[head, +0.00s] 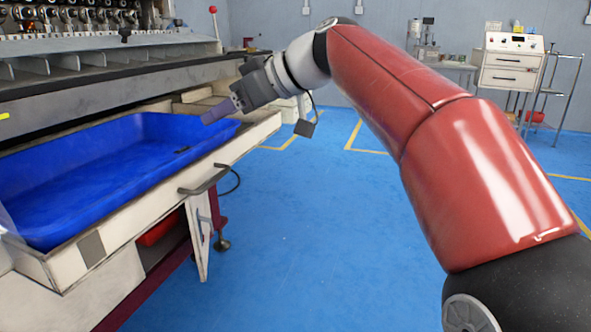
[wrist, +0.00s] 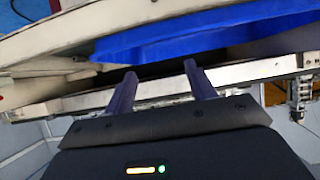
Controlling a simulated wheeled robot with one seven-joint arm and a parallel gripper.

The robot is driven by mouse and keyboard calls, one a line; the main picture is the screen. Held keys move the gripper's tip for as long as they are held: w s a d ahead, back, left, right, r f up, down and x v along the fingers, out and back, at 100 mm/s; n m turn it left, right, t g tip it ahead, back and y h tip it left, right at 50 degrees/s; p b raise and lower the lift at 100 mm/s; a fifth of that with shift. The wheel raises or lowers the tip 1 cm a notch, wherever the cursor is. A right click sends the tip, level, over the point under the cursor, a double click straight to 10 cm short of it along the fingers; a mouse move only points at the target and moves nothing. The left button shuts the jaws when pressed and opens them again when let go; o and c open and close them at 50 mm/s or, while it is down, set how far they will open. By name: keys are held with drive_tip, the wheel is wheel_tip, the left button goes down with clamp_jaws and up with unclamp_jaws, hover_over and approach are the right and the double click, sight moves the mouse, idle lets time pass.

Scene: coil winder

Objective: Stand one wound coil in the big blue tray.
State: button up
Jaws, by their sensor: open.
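The big blue tray (head: 75,185) lies in the light frame at the front of the winding machine, at the left of the head view. Its visible floor looks bare except for a small dark mark or object near its right side. My gripper (head: 206,119) is above the tray's far right end. In the wrist view my gripper (wrist: 158,76) shows two purple fingers apart with nothing between them, and the blue tray (wrist: 215,35) lies beyond them. I cannot make out a wound coil in either view.
The winding machine (head: 85,55) stands along the left, with a row of spindles on top. A handle (head: 205,179) sticks out from the frame's front. The blue floor (head: 300,230) is open to the right. A drawer cabinet (head: 512,70) and a trolley stand at the back right.

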drive_tip(key=s+d+f+m+h, duration=0.5)
drive_tip(key=s+d+f, duration=0.6)
drive_tip(key=f, duration=0.4)
drive_tip(key=s+d+f+m+t+h, duration=0.1)
drive_tip(key=s+d+f+m+h, duration=0.5)
drive_tip(key=s+d+f, duration=0.6)
wheel_tip(320, 180, down, 3)
drive_tip(key=shift+s+f+m, duration=0.15)
drive_tip(key=shift+s+m, duration=0.15)
drive_tip(key=shift+m, duration=0.9)
